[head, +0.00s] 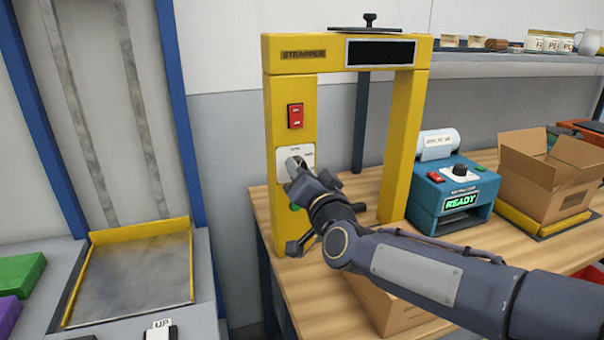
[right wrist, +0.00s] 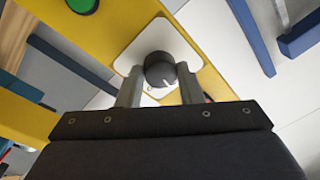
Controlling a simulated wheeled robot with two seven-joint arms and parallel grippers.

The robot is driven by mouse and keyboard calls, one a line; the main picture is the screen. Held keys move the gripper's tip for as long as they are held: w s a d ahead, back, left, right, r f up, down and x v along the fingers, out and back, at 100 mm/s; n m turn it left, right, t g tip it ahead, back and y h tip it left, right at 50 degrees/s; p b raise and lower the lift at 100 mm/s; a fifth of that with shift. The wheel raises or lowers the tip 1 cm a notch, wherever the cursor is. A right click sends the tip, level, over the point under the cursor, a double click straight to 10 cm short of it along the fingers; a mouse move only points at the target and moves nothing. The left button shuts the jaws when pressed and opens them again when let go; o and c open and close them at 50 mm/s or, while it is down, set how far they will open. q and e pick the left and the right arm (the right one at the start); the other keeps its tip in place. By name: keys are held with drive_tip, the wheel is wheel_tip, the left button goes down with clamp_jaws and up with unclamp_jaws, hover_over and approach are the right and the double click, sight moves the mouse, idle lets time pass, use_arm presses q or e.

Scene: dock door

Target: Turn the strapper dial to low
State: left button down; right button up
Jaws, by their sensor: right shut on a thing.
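The strapper (head: 405,120) is a yellow arch with a "STRAPPER" label, standing on the wooden bench. The right wrist view shows the black dial knob (right wrist: 159,66) with a white pointer mark, in the middle of the plate (right wrist: 130,55). My right gripper (head: 295,164) is at the plate; in the wrist view its two grey fingers (right wrist: 160,86) are shut on the dial, one on each side. The dial's setting cannot be read. My left gripper is out of view.
A red switch (head: 295,116) is above the dial plate, and a green button (right wrist: 83,4) is below it. Another box (head: 390,305) lies under my right arm.

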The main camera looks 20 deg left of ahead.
drive_tip(key=shift+n, duration=1.2)
drive_tip(key=o, duration=1)
drive_tip(key=b+v, duration=0.1)
drive_tip(key=v, duration=0.7)
